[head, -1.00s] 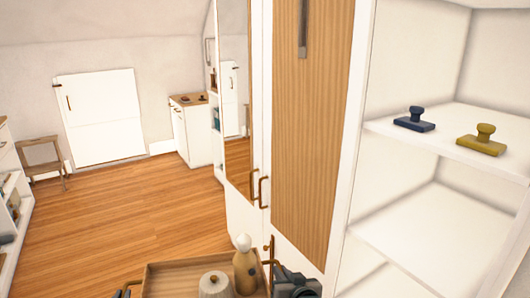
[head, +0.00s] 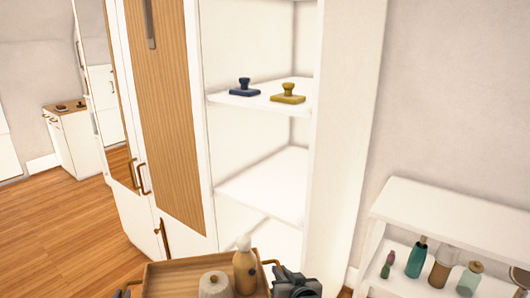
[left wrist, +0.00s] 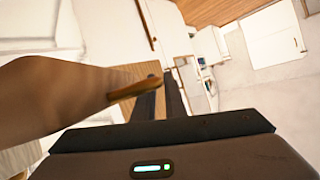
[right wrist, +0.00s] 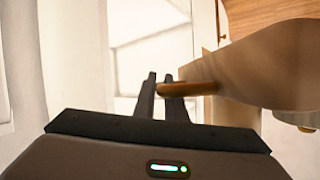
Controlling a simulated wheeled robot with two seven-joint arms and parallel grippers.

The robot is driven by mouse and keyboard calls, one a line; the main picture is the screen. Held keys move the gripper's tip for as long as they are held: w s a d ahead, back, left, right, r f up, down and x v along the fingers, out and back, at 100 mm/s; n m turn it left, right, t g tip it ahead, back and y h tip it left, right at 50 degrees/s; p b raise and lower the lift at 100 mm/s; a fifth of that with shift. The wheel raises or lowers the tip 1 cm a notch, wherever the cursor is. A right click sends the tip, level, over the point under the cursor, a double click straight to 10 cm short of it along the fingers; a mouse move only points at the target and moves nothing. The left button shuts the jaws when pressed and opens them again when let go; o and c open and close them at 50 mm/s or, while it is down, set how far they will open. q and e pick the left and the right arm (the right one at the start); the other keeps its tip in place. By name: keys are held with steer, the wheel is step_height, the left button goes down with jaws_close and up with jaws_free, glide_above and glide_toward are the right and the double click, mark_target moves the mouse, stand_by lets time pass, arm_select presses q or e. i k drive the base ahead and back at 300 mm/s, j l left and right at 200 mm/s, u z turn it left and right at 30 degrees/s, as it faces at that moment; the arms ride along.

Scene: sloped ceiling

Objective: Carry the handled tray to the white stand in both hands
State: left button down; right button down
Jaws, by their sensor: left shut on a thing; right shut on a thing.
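The wooden handled tray (head: 172,279) is at the bottom of the head view, held up in front of me. A tan bottle with a pale round top (head: 245,272) and a pale lidded jar (head: 214,286) stand upright on it. My left gripper (head: 123,292) shows only in part at the tray's left end; in the left wrist view it is shut on a brown handle (left wrist: 135,89). My right gripper (head: 290,278) is at the right end, shut on the other handle (right wrist: 195,88). A white stand (head: 450,212) is at the right, apart from the tray.
Several bottles (head: 440,270) stand on the white stand's lower shelf. A tall white cabinet with open shelves (head: 265,185) stands straight ahead, holding a blue stamp (head: 244,89) and a yellow stamp (head: 288,94). Free wooden floor (head: 60,235) lies to the left.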

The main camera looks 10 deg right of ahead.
mark_target(483, 220)
steer(key=k+l+z, duration=0.35)
steer(key=z, duration=0.45)
steer(key=i+j, duration=0.05)
steer(key=j, duration=0.05)
